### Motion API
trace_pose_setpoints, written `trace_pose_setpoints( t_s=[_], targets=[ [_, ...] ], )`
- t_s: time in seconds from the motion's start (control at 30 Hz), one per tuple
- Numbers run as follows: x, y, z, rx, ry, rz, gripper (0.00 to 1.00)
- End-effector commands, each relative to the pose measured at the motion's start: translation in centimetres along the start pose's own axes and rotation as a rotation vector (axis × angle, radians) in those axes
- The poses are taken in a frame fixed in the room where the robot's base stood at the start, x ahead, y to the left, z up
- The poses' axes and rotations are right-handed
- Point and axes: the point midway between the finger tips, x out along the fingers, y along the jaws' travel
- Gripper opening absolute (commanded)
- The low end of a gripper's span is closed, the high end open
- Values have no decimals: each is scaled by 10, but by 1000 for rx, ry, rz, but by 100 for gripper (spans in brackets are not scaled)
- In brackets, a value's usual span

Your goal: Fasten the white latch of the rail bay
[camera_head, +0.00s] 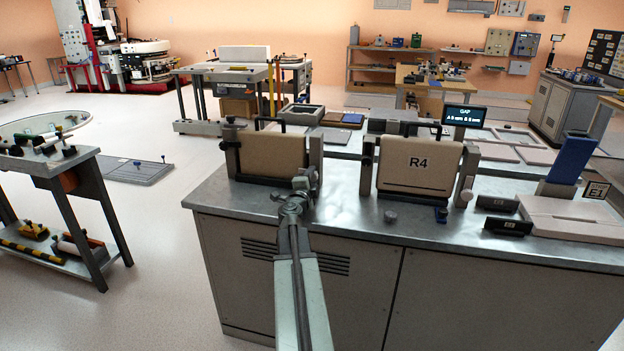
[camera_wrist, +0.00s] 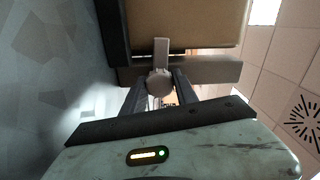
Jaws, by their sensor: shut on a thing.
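The left bay holds a tan block (camera_head: 272,155) between grey uprights, and its front carries no readable label. My gripper (camera_head: 300,184) is at the lower right of this bay, by its right upright. In the wrist view my gripper (camera_wrist: 160,93) is shut on a pale, whitish latch (camera_wrist: 160,82) with a round knob and a short arm running up over the edge of the tan block (camera_wrist: 190,22). In the head view my gripper mostly hides this latch.
Both bays stand on a metal-topped bench (camera_head: 345,225). A small grey knob (camera_head: 390,216) and dark blocks (camera_head: 508,225) lie to the right. A display (camera_head: 464,116) reading GAP stands behind. A blue upright piece (camera_head: 570,160) is at far right. The floor at left is partly clear.

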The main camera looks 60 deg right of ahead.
Motion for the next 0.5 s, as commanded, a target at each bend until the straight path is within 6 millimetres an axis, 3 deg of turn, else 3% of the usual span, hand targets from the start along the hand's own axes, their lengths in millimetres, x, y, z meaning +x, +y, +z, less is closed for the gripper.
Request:
trace_pose_setpoints(
  t_s=[0.5],
  targets=[
    [1,0,0,-94,0,-1,0]
  ],
)
